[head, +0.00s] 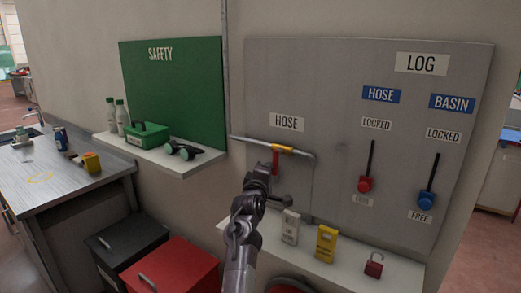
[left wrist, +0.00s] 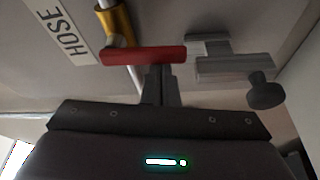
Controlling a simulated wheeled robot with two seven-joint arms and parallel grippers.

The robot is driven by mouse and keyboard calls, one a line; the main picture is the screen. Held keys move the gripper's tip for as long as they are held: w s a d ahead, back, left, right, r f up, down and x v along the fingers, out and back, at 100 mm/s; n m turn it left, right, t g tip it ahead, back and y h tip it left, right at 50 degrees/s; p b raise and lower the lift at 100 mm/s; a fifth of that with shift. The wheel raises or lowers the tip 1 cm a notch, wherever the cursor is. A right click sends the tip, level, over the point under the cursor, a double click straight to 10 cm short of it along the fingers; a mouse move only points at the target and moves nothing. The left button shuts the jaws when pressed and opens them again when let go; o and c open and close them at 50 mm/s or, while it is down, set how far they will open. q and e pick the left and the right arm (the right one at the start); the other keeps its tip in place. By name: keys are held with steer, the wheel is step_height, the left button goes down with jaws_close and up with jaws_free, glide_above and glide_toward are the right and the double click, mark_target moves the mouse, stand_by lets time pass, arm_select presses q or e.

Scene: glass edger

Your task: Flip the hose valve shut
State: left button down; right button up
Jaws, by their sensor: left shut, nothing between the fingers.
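The hose valve sits on a grey pipe under the HOSE label (head: 287,122). Its yellow body (head: 281,149) and red lever (head: 275,162) show in the head view. The lever hangs down, crosswise to the pipe. In the left wrist view the yellow body (left wrist: 117,22) and red lever (left wrist: 145,55) are close up. My left gripper (head: 262,170) is shut and empty, just at the lever. In the left wrist view its fingertips (left wrist: 160,70) overlap the lever's lower edge; I cannot tell whether they touch. My right gripper is not in view.
A grey knobbed fitting (left wrist: 235,70) sticks out beside the lever. A shelf below holds a grey box (head: 291,227), a yellow box (head: 326,243) and a red padlock (head: 374,265). Red (head: 365,184) and blue (head: 427,201) slider knobs sit to the right on the grey panel.

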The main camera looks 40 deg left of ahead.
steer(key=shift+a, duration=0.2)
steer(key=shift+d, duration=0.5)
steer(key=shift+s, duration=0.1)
